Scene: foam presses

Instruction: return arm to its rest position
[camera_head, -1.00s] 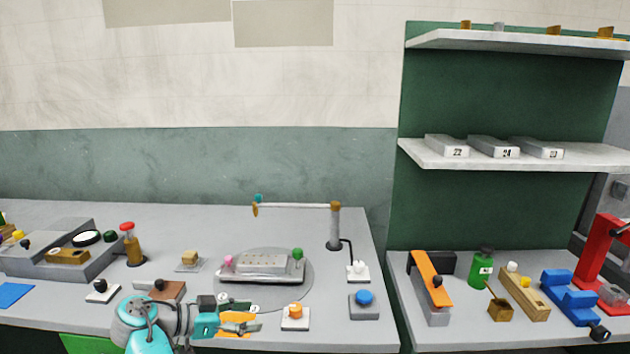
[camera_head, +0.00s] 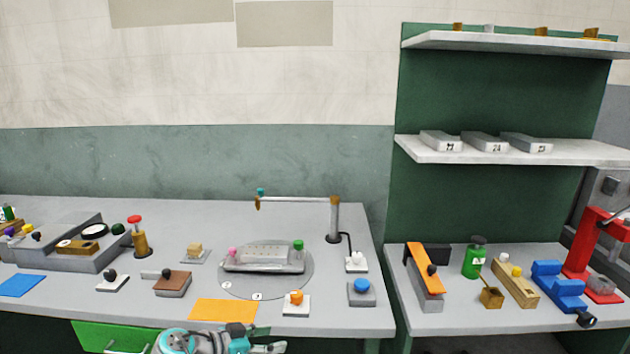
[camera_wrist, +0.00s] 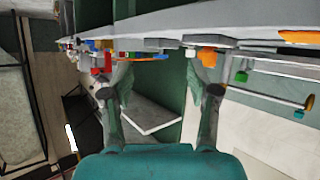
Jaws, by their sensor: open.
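My gripper (camera_head: 268,347) is at the bottom edge of the head view, low in front of the grey table (camera_head: 200,230). Part of my arm is cut off by the frame. In the wrist view my gripper (camera_wrist: 158,90) shows its two fingers spread wide apart with nothing between them. The tabletop (camera_wrist: 220,30) runs across the top of the wrist view, which looks turned over. No object is held.
An orange mat (camera_head: 222,310) lies at the table's front edge just above my gripper. A white block with an orange knob (camera_head: 296,302) is to its right. A green drawer front (camera_head: 115,337) is below the table at left. A round plate carries a grey mould (camera_head: 265,257).

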